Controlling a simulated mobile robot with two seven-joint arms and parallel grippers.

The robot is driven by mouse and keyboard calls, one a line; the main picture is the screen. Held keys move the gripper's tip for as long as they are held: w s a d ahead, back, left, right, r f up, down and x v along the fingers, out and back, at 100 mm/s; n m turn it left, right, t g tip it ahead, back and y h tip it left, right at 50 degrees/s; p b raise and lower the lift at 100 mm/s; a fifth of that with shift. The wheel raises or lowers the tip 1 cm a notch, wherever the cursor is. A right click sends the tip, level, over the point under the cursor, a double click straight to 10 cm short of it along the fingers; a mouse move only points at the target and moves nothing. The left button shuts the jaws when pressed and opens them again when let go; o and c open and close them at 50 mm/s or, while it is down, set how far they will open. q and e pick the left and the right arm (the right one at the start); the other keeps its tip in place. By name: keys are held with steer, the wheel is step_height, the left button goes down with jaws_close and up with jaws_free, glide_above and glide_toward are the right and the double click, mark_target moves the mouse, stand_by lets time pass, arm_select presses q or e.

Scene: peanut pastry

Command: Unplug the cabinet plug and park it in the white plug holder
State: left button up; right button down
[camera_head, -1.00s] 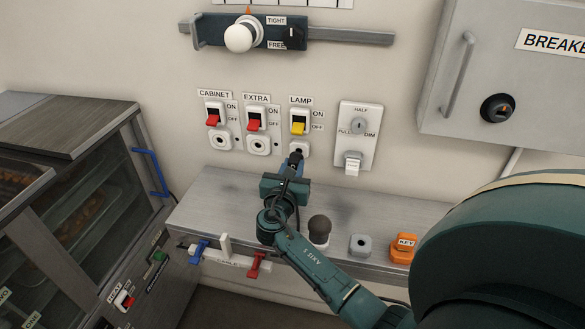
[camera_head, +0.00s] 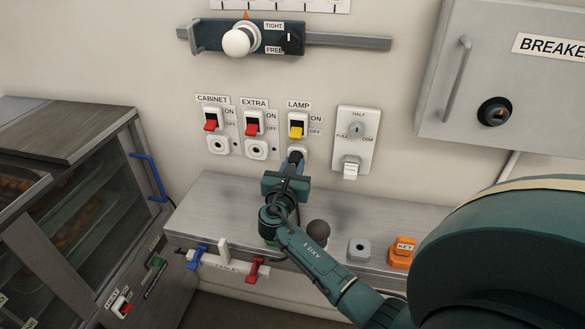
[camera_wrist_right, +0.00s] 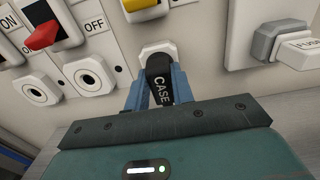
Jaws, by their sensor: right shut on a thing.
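A black plug (camera_head: 295,158) marked CASE is at the socket under the yellow LAMP switch (camera_head: 297,130). My right gripper (camera_head: 293,163) is shut on it; in the right wrist view the blue fingers (camera_wrist_right: 158,92) clasp both sides of the plug (camera_wrist_right: 160,80). The plug's front end meets the socket face; how deep it sits is hidden. The CABINET socket (camera_head: 219,145) under its red switch is empty. A white holder (camera_head: 222,262) on the shelf's front edge carries a blue clip (camera_head: 197,256) and a red clip (camera_head: 254,269). My left gripper is out of view.
A metal shelf (camera_head: 215,200) lies below, with a dark knob (camera_head: 318,233), a grey block (camera_head: 359,250) and an orange KEY block (camera_head: 401,252). A glass-fronted cabinet (camera_head: 85,215) stands left.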

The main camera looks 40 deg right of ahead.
steer(key=c, duration=1.1)
jaws_free()
arm_select(q)
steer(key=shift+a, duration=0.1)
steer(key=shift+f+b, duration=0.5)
steer(key=shift+b, duration=0.1)
arm_select(e)
steer(key=v, duration=1.3)
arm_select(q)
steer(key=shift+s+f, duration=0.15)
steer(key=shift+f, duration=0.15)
